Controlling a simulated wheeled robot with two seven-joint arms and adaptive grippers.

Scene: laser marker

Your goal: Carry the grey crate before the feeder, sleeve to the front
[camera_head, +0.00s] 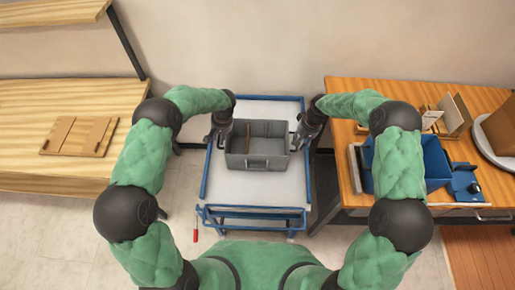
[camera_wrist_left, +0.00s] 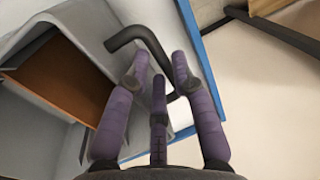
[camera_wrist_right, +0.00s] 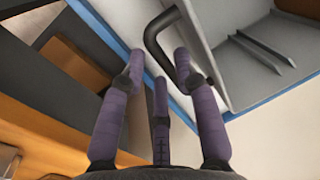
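The grey crate (camera_head: 238,160) stands on the white top of a blue-framed cart (camera_head: 225,187). A brown divider (camera_head: 248,139) is inside it, and a small frame-like fitting (camera_head: 257,163) shows on its near wall. My left gripper (camera_head: 220,130) is at the crate's left end. In the left wrist view its fingers (camera_wrist_left: 160,68) are apart around a dark bent handle (camera_wrist_left: 140,34). My right gripper (camera_head: 299,138) is at the right end. In the right wrist view its fingers (camera_wrist_right: 160,62) are apart, with the other dark handle (camera_wrist_right: 153,38) between them.
A wooden table on the right (camera_head: 345,97) holds a blue bin (camera_head: 432,157) and wooden pieces; I cannot tell which thing is the feeder. A wooden bench with a flat board (camera_head: 78,136) is on the left. The cart's push bar (camera_head: 250,209) is on the near side.

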